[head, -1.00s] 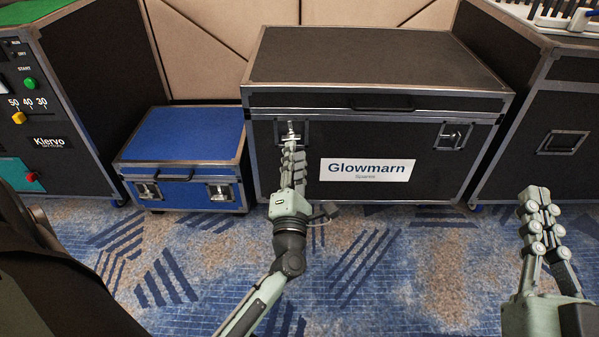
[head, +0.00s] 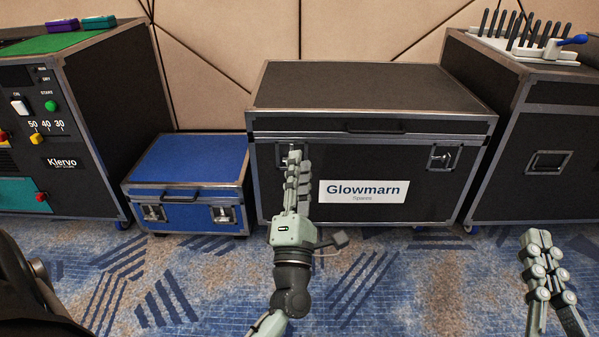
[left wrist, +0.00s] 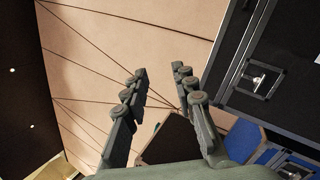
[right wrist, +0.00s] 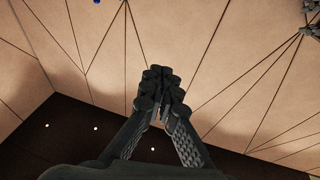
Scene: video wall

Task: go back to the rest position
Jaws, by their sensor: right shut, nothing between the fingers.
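My left gripper (head: 297,160) is in the lower middle of the head view, its fingers pointing up in front of the left latch of a black case. In the left wrist view (left wrist: 160,85) its fingers stand apart with nothing between them. My right gripper (head: 541,242) is at the lower right of the head view, over the carpet. In the right wrist view (right wrist: 158,90) its fingertips meet and hold nothing. From the head view I cannot tell how far the left fingers are from the case.
The black Glowmarn case (head: 470,180) stands ahead, with a blue case (head: 190,160) to its left. A black cabinet (head: 520,180) with a tool rack (head: 510,45) is at right. Patterned carpet (head: 400,270) in front is clear.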

